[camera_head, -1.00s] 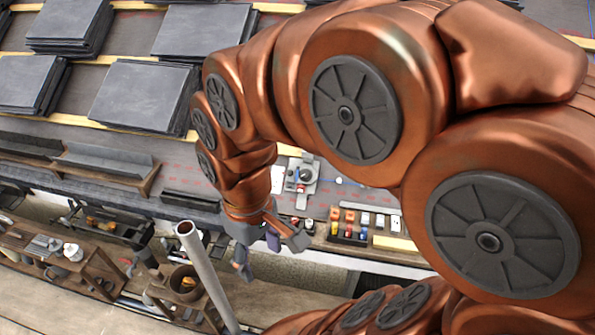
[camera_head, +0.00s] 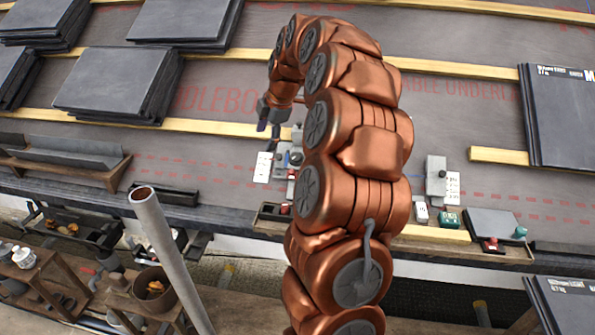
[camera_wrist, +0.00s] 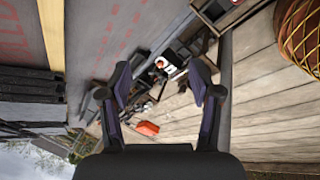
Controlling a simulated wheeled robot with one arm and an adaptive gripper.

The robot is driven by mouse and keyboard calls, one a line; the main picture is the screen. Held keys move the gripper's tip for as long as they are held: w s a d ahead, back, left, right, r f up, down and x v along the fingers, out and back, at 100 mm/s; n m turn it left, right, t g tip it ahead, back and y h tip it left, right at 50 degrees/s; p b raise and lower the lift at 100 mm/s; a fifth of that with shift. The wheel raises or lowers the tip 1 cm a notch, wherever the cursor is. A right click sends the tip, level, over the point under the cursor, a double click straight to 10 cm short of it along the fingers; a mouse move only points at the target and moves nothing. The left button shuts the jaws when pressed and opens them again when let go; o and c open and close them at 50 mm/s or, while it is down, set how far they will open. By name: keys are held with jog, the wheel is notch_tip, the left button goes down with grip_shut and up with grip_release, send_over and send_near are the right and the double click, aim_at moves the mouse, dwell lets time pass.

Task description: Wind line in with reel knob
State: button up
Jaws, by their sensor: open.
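A small grey device with a blue part (camera_head: 291,158), possibly the reel, sits on the roof underlay and is partly hidden behind my arm. A knob cannot be made out. My gripper (camera_head: 266,124) is above and left of this device in the head view, apart from it. In the wrist view my gripper (camera_wrist: 161,88) is open and empty, with its two dark fingers spread wide. No line can be clearly seen.
Slate stacks (camera_head: 118,84) lie at left, and another stack (camera_head: 562,115) at right. A grey pole (camera_head: 170,255) rises in front. A second grey device (camera_head: 436,180) sits right of my arm. An orange object (camera_wrist: 147,128) shows beyond the fingers.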

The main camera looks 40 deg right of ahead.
jog(key=n+h+b, duration=0.1)
jog(key=n+b, duration=0.1)
jog(key=b, duration=0.2)
send_near(296, 156)
jog(key=f, duration=0.1)
jog(key=shift+t, duration=0.3)
jog(key=b+x, duration=0.1)
jog(key=x, duration=0.7)
jog(key=c, duration=1.1)
